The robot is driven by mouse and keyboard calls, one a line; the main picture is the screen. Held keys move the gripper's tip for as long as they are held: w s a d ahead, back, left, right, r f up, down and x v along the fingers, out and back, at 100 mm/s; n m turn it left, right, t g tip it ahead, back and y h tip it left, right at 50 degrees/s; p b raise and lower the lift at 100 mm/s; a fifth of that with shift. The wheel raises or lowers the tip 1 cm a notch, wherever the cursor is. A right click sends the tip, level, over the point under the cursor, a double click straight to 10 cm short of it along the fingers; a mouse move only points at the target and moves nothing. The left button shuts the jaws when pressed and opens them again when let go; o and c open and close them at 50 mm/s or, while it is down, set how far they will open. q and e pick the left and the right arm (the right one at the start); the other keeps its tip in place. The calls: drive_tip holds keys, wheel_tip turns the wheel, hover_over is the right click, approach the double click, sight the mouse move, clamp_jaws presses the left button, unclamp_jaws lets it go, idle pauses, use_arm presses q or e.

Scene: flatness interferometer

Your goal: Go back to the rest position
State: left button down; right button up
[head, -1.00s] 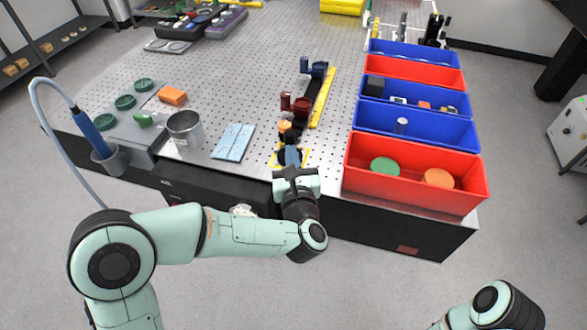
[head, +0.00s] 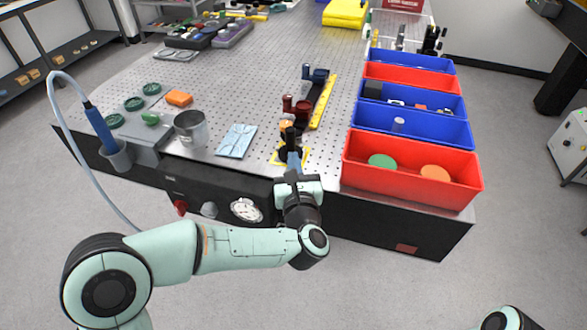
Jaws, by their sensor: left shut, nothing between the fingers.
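My left gripper (head: 291,160) is at the front edge of the perforated table (head: 260,88), in front of the row of optical mounts. It points away from me and its fingers are shut with nothing between them. The fingertips overlap the near end of the rail in the picture, beside a yellow-edged plate (head: 277,158); I cannot tell whether they touch it. My left arm reaches in low from the left. Only a piece of my right arm shows at the bottom right edge, and its gripper is out of view.
Red and blue bins (head: 410,171) line the table's right side. The floor in front is clear.

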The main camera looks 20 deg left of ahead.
use_arm(q)
drive_tip(key=v, duration=1)
drive_tip(key=shift+b, duration=0.3)
use_arm(e)
drive_tip(key=shift+w+d+f+t, duration=0.3)
drive_tip(key=shift+w+f, duration=0.25)
drive_tip(key=shift+w, duration=0.25)
